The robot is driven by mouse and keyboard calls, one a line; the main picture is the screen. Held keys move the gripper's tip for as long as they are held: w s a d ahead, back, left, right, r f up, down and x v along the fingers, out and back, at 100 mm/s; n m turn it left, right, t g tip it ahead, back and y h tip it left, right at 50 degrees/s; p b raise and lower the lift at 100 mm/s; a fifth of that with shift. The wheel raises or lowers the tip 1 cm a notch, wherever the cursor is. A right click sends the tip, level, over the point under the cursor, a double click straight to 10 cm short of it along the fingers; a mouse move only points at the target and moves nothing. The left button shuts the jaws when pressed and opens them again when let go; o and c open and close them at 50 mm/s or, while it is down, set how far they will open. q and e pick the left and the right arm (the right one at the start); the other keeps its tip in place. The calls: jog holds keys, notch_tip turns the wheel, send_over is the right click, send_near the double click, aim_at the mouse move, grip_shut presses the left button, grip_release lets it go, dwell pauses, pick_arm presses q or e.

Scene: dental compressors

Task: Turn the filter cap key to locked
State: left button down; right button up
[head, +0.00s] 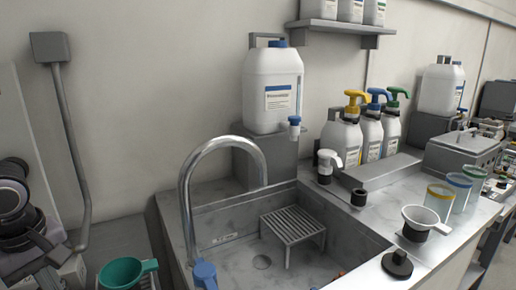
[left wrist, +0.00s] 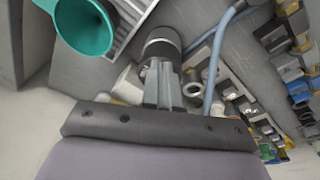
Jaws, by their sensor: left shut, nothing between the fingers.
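My left gripper (left wrist: 163,100) shows in the left wrist view, with its fingers together and nothing between them. Just beyond the fingertips is a dark cylinder with a pale metal band (left wrist: 161,42); I cannot tell whether they touch. I cannot make out a filter cap key or a lock mark in either view, and the fingers cover part of what lies behind them. Neither gripper shows in the head view.
A teal funnel (head: 125,271) is at the lower left and also shows in the left wrist view (left wrist: 86,24). A blue-grey hose (left wrist: 213,65) runs right of the fingers. A sink with a tall tap (head: 187,205) is in the middle. Pump bottles (head: 370,135) stand behind.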

pick_arm(q)
jog(key=shift+s+a+f+b, duration=0.1)
jog(key=shift+s+a+b, duration=0.15)
jog(key=shift+s+b, duration=0.2)
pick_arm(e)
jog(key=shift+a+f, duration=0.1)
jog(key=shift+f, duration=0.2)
pick_arm(q)
jog(key=shift+a, duration=0.1)
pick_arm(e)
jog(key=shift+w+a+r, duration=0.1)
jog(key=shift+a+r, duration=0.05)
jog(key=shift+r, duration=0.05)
pick_arm(q)
jog(key=shift+s, duration=0.1)
notch_tip(320, 180, up, 6)
jog(key=s+d+p, duration=0.1)
jog(key=p, duration=0.3)
jog(key=shift+s, duration=0.15)
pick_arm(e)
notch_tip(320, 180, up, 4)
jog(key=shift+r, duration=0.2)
